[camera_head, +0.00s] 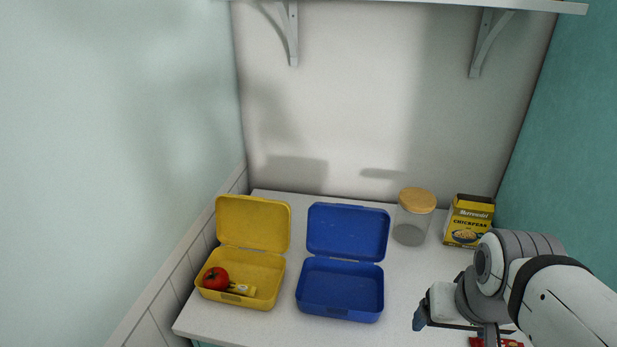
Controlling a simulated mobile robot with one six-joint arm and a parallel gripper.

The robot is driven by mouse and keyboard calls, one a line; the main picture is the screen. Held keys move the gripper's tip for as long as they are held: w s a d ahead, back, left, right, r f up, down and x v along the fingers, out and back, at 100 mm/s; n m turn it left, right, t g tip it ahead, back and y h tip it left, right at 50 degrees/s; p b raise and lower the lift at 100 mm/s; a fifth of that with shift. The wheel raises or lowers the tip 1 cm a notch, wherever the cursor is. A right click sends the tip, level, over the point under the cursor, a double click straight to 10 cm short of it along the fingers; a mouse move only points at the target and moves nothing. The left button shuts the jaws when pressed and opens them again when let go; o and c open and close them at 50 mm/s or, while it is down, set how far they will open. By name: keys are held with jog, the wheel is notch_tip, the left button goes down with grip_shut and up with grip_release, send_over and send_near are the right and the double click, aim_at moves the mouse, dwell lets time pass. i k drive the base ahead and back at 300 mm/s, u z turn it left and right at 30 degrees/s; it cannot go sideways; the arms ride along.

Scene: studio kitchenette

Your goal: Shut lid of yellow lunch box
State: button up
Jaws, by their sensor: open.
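The yellow lunch box (262,267) stands at the left end of the white counter. Its lid (254,222) is raised at the back, leaning upright. A red tomato (216,278) and a small yellow item with a pale label (240,290) lie in its base. My gripper (452,333) is at the lower right, far to the right of the yellow box and holding nothing that I can see. Its fingers are open, and part of it is cut off by the lower edge of the picture.
An open, empty blue lunch box (340,287) stands just right of the yellow one. A red item (508,343) lies under my arm. A shelf (420,3) hangs above.

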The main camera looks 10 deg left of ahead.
aim_at(260, 224)
jog(key=z, duration=0.9)
jog(key=k, duration=1.1)
jog(key=u, duration=1.45)
jog(key=i, duration=1)
jog(key=u, duration=0.05)
